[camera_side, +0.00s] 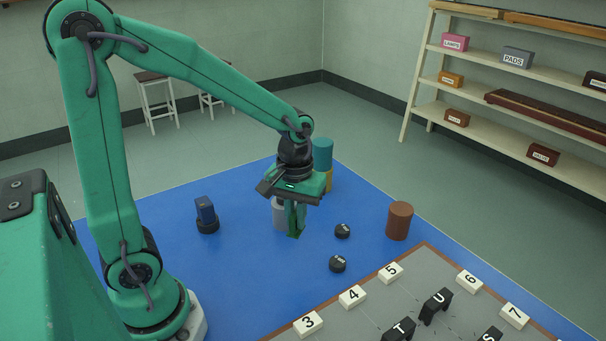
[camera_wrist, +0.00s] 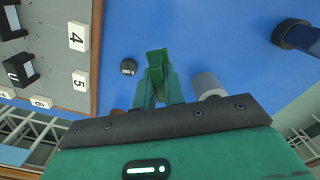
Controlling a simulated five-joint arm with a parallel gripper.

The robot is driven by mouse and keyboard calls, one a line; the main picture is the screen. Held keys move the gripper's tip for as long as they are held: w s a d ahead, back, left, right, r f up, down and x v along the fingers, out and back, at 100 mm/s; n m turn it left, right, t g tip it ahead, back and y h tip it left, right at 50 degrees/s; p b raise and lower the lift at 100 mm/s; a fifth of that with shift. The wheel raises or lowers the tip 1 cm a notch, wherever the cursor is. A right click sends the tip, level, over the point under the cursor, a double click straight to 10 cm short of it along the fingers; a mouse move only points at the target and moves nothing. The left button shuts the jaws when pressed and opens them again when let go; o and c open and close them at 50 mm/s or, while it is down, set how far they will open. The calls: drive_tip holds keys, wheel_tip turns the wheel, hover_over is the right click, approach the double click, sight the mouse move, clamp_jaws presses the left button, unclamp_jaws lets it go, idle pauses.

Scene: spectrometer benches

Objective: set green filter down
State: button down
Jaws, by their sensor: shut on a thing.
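The green filter (camera_wrist: 157,60) is between the fingertips of my gripper (camera_wrist: 158,80) in the wrist view. My gripper is shut on it. In the side view my gripper (camera_side: 296,208) points down over the blue mat, and the filter (camera_side: 295,229) shows at the fingertips as a small dark green piece. The fingers are also green and hide part of it. I cannot tell whether its lower end touches the mat.
A grey cylinder (camera_side: 278,214) stands close beside my gripper. A teal cylinder (camera_side: 322,153) is behind, a brown cylinder (camera_side: 399,221) to the right. Black discs (camera_side: 342,231) (camera_side: 337,264) lie nearby. A numbered grey board (camera_side: 370,318) is in front.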

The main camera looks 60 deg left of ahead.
drive_tip(key=w+a+n, duration=0.2)
drive_tip(key=a+n, duration=0.9)
drive_tip(key=a, duration=1.3)
drive_tip(key=s+a+f, duration=0.1)
drive_tip(key=a+f, duration=0.1)
drive_tip(key=a, duration=0.1)
drive_tip(key=s+a+f, duration=0.1)
drive_tip(key=a+f, duration=0.2)
drive_tip(key=a, duration=0.1)
drive_tip(key=s+a+f, duration=0.2)
drive_tip(key=a, duration=0.2)
drive_tip(key=shift+f, duration=0.25)
drive_tip(key=shift+f, duration=2)
drive_tip(key=shift+f, duration=0.1)
drive_tip(key=c, duration=1.5)
unclamp_jaws()
